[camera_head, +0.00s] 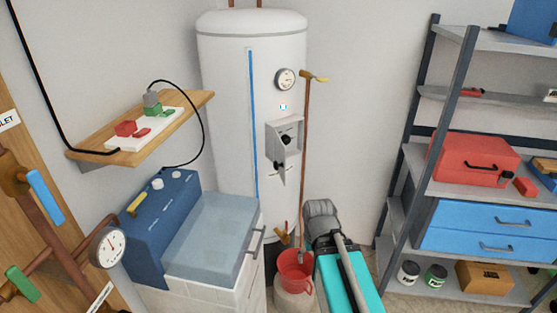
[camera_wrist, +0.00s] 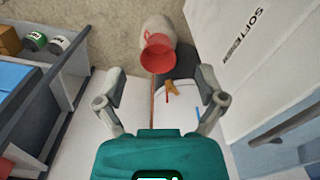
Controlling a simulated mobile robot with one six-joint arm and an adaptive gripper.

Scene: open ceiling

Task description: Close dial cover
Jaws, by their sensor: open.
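The dial box (camera_head: 285,132) is a small grey box on the front of the white water heater (camera_head: 222,110), with a black dial inside it. Its cover (camera_head: 279,175) hangs open below the box, with a black knob near its upper part. My gripper (camera_wrist: 159,88) is open and empty in the wrist view, its two grey fingers spread wide. My teal and grey arm is low in the head view, below and right of the box, apart from it. The dial box and cover are not seen in the wrist view.
A red bucket (camera_head: 296,268) sits below. A storage rack (camera_head: 460,105) stands right. The wall between heater and rack is clear.

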